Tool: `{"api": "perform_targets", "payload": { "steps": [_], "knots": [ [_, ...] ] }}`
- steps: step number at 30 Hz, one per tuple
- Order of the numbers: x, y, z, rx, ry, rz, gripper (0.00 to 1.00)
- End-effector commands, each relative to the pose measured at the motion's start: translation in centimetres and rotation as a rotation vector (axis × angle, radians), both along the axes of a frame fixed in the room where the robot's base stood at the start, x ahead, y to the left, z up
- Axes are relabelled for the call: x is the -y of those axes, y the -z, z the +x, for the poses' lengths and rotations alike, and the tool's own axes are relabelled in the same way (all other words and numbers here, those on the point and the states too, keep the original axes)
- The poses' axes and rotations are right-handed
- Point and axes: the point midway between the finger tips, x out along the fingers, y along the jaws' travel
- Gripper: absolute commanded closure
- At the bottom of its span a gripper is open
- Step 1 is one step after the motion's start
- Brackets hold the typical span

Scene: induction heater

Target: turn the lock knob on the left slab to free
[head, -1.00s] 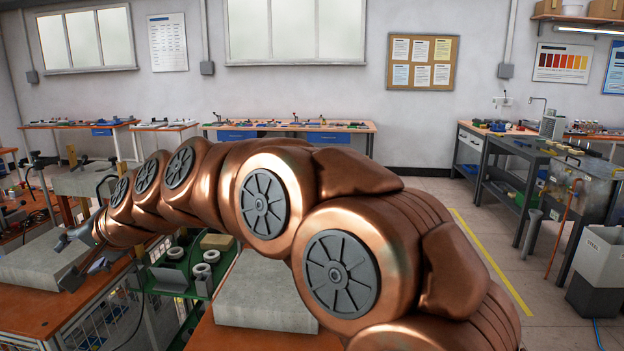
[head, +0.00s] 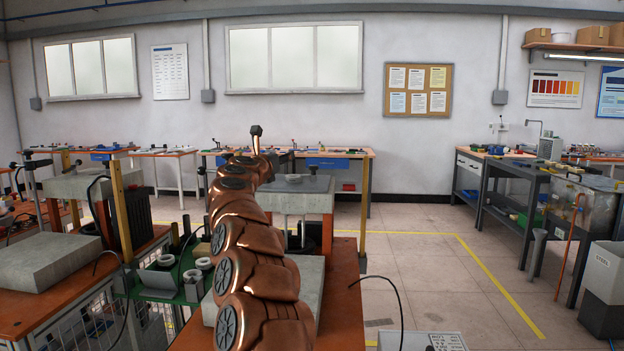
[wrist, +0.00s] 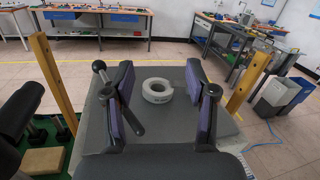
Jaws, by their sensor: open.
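My gripper (wrist: 160,105) is open and empty in the wrist view, one finger on each side. Ahead of and below it is a grey slab (wrist: 180,80) with a pale ring (wrist: 158,91) on top, seen between the fingers. A dark ball-ended lever (wrist: 99,66) shows beside the left finger; I cannot tell whether it touches. In the head view my arm reaches to this middle slab (head: 315,184). The raised left slab (head: 75,184) stands on the left bench, with a dark lever (head: 34,163) at its left. I cannot make out any lock marking.
A lower grey block (head: 45,262) sits on the left bench. A green trolley (head: 165,294) with several rings stands between the benches. Yellow posts (head: 364,210) flank the slabs. Open floor (head: 430,275) lies to the right, with a grey bin (head: 605,270) beyond.

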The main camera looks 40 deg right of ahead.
Motion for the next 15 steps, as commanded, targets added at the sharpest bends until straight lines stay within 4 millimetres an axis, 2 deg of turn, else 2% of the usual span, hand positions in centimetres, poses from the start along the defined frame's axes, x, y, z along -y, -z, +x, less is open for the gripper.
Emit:
{"api": "perform_targets", "payload": {
  "steps": [1,3,6,15],
  "knots": [
    [1.3,1.5,-1.1,0.036,0.053,0.034,0.43],
    [2.7,2.8,-2.3,0.075,0.107,0.077,0.43],
    [3.8,4.0,-3.5,0.11,0.16,0.113,0.43],
    [5.6,3.9,-3.7,0.126,0.184,0.125,0.43]
  ]
}}
